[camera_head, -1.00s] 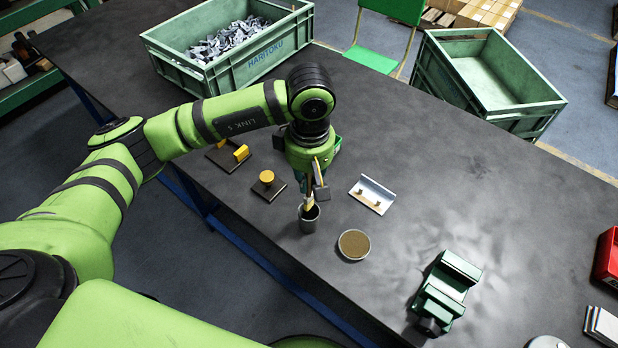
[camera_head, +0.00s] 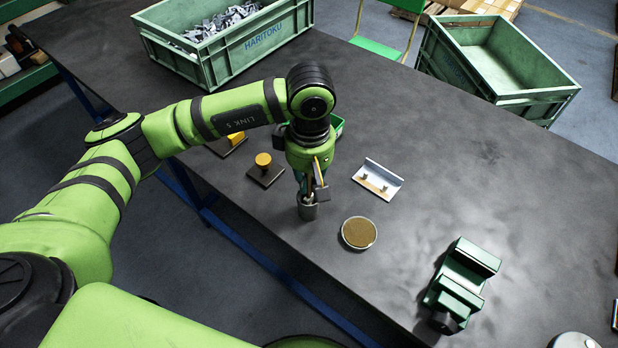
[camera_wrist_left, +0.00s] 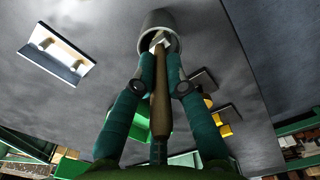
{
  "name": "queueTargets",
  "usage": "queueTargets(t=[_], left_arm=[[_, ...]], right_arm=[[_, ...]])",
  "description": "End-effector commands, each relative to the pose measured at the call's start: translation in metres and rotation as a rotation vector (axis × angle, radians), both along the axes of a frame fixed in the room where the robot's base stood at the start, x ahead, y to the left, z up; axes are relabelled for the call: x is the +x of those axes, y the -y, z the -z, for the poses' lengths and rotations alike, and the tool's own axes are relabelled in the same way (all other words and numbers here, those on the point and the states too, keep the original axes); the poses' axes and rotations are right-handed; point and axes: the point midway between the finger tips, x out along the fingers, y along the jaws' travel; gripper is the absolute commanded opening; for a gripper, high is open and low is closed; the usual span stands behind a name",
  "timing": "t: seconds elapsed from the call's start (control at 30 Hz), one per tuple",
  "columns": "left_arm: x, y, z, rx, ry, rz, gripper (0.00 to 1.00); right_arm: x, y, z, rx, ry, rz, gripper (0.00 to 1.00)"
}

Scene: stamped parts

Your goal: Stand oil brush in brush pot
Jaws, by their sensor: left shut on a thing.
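The brush pot (camera_head: 308,212) is a small grey metal cylinder standing upright on the dark table; it also shows at the top of the left wrist view (camera_wrist_left: 158,20). My left gripper (camera_head: 307,190) is right above the pot, pointing down, with its fingertips close to the rim. It is shut on the oil brush, whose brown wooden handle (camera_wrist_left: 160,105) runs between the fingers in the left wrist view. The brush's pale head end reaches into the pot's mouth. Whether it touches the bottom is hidden. My right gripper is not in view.
A round brown-filled dish (camera_head: 358,233) stands close right of the pot. A bent metal part (camera_head: 378,180) lies behind it. A yellow-knobbed stamp (camera_head: 264,168) is to the left. A green vise (camera_head: 460,285) is at front right. Green crates (camera_head: 215,62) are at the back.

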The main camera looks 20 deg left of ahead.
Motion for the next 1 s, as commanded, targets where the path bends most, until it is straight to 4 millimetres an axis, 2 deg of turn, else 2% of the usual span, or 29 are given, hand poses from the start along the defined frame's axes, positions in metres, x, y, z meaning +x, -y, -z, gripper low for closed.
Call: queueTargets(t=[0.1, 0.4, 0.43, 0.47, 0.5, 0.83, 1.0], left_arm=[[0.000, 0.000, 0.006, -0.001, 0.001, 0.000, 0.00], [0.000, 0.000, 0.005, -0.001, 0.001, 0.000, 0.00], [0.000, 0.000, 0.005, -0.001, 0.001, 0.000, 0.26], [0.000, 0.000, 0.005, -0.001, 0.001, 0.000, 0.38], [0.000, 0.000, 0.005, -0.001, 0.001, 0.000, 0.42], [0.000, 0.000, 0.004, -0.001, 0.001, 0.000, 0.42], [0.002, 0.000, -0.015, -0.002, 0.006, 0.001, 0.42]], right_arm=[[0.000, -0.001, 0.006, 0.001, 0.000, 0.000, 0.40], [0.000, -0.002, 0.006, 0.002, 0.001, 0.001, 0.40], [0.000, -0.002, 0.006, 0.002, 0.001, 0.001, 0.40], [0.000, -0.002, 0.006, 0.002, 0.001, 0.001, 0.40], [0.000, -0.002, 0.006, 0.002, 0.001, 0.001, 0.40], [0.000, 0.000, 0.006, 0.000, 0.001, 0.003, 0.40], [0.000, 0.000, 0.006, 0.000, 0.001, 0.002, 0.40]])
